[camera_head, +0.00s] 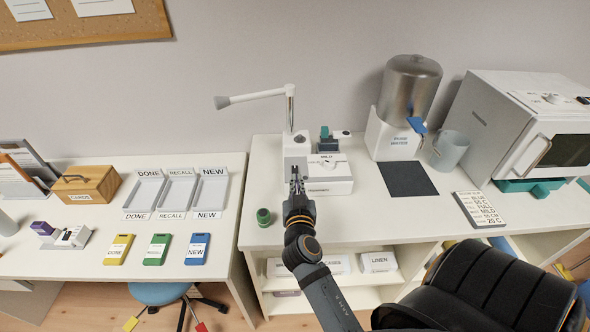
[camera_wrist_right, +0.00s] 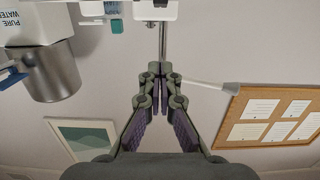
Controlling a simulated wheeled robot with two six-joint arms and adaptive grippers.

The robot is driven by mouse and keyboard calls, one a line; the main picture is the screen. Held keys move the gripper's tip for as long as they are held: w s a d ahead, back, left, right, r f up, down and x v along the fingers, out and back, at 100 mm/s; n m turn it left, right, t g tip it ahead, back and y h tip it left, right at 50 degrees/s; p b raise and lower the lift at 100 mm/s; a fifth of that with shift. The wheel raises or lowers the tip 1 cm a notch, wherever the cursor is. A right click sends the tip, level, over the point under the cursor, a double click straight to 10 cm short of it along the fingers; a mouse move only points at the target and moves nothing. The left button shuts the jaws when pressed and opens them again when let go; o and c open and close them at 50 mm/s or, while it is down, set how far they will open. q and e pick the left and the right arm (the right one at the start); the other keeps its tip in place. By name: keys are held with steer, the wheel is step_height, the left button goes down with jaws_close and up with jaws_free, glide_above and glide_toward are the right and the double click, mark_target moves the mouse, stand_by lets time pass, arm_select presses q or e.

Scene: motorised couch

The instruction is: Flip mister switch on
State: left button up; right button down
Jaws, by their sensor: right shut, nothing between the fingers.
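The mister (camera_head: 322,186) is a white unit on the right-hand counter, with an upright metal post and a white arm (camera_head: 255,96) reaching left to a nozzle. My right gripper (camera_head: 296,178) is shut and empty, in front of the mister's left part. I cannot tell whether it touches the unit. In the right wrist view, which looks inverted, the gripper (camera_wrist_right: 158,78) has its fingers together, with the metal post (camera_wrist_right: 163,42) beyond and the mister's white body (camera_wrist_right: 155,9) at the top edge. I cannot make out the switch or its position. My left gripper is out of view.
A pure water dispenser (camera_head: 393,135), pitcher (camera_head: 449,151) and dark mat (camera_head: 407,180) stand right of the mister. A white oven (camera_head: 495,125) is farther right. A green-topped jar (camera_head: 264,217) sits near the counter's left front edge. A black chair (camera_head: 490,290) is in front.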

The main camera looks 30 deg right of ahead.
steer(key=shift+d, duration=0.1)
steer(key=p, duration=0.4)
glide_above(295, 169)
steer(key=v, duration=0.3)
steer(key=shift+w+f, duration=0.15)
steer(key=shift+f, duration=0.2)
steer(key=f, duration=0.3)
steer(key=shift+w+d, duration=0.2)
steer(key=shift+w, duration=0.05)
steer(key=shift+f, duration=0.75)
